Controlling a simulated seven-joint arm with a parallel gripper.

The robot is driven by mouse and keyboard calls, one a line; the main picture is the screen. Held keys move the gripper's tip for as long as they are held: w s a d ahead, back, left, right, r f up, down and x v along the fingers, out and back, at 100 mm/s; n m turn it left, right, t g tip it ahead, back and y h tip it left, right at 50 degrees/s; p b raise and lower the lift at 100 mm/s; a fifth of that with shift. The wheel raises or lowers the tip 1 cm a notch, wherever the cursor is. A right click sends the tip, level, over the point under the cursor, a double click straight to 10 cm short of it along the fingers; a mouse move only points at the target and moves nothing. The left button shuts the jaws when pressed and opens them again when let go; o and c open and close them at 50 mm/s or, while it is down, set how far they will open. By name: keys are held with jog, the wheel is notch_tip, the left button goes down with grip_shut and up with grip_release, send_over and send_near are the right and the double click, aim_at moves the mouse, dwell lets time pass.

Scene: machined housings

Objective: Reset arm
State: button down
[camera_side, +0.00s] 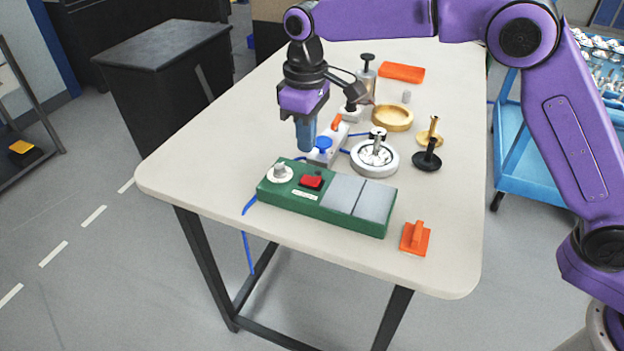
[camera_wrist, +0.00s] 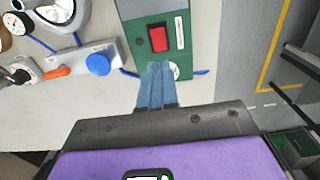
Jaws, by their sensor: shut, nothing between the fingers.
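My gripper (camera_side: 306,136) has blue fingers and hangs pointing down over the table, behind the left part of the green box. Its fingers are together with nothing between them. In the wrist view the closed fingertips (camera_wrist: 157,66) overlap the edge of the green box (camera_wrist: 184,24) near the red switch (camera_wrist: 158,38). The green box (camera_side: 330,200) carries a white round knob (camera_side: 279,173), a red switch (camera_side: 311,182) and two grey plates. A grey fixture with a blue button (camera_side: 323,143) stands just right of the fingers; it also shows in the wrist view (camera_wrist: 98,63).
A silver round housing (camera_side: 374,158), a gold ring (camera_side: 392,118), a black-based part (camera_side: 427,160) and a plunger part (camera_side: 366,75) stand on the white table (camera_side: 200,150). An orange block (camera_side: 415,239) lies near the front edge. The table's left side is clear.

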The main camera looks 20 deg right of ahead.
jog(key=shift+s, duration=0.1)
dwell(0.3)
jog(key=s+d+f+n, duration=0.1)
jog(key=s+d, duration=1.3)
jog(key=s, duration=0.2)
jog(key=s+d+n, duration=0.2)
jog(key=s+d, duration=1.2)
jog(key=s, duration=0.3)
jog(key=shift+s+d+f+n, duration=0.2)
jog(key=shift+f+n, duration=0.1)
jog(key=shift+f, duration=0.1)
